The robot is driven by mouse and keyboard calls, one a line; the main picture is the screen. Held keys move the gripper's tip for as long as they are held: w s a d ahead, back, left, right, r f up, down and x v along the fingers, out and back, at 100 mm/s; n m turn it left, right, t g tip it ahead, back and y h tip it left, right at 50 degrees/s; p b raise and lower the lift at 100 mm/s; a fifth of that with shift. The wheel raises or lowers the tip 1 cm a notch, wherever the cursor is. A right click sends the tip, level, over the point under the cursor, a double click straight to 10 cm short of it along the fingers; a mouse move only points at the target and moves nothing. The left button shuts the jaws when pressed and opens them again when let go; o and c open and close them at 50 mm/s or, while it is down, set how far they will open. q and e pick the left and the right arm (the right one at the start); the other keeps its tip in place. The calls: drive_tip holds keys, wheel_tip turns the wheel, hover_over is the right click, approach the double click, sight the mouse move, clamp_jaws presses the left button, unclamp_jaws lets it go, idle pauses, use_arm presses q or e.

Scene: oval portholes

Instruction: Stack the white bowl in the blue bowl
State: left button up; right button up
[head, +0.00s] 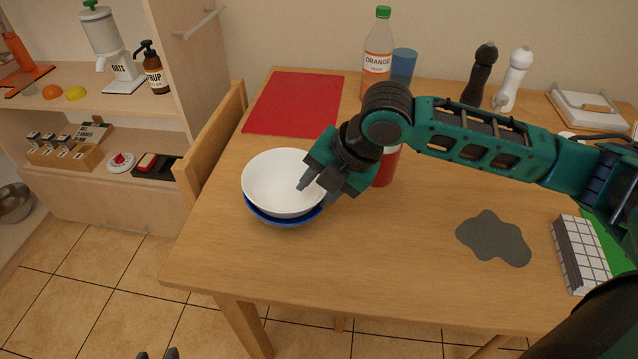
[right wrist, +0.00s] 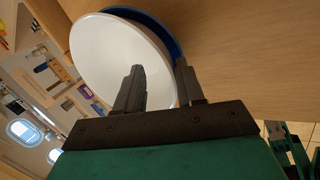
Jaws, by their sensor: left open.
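The white bowl (head: 284,182) sits in the blue bowl (head: 284,219) near the table's left edge. Only a strip of the blue bowl shows below the white one, and their contact inside is hidden. Both also show in the right wrist view, the white bowl (right wrist: 112,52) in front of the blue bowl (right wrist: 160,29). My right gripper (head: 320,194) is at the white bowl's right rim. Its fingers (right wrist: 160,85) are apart, one inside the white bowl and one outside the rim. My left gripper (head: 157,354) is open and empty at the bottom edge, away from the table.
A red can (head: 385,167) stands behind my right gripper. A red mat (head: 294,104), an orange bottle (head: 378,58) and a blue cup (head: 403,66) are farther back. A dark grey patch (head: 494,238) lies right of centre. The front middle of the table is clear.

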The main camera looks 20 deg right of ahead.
drive_tip(key=shift+r, duration=0.35)
use_arm(q)
drive_tip(key=a+r+p, duration=0.1)
drive_tip(key=p, duration=0.1)
drive_tip(key=shift+s+a+r+p, duration=0.1)
drive_tip(key=shift+s+p, duration=0.1)
drive_tip(key=shift+p, duration=0.2)
use_arm(e)
drive_tip(key=v, duration=1.2)
drive_tip(key=shift+r, duration=0.25)
use_arm(q)
drive_tip(key=shift+w, duration=0.1)
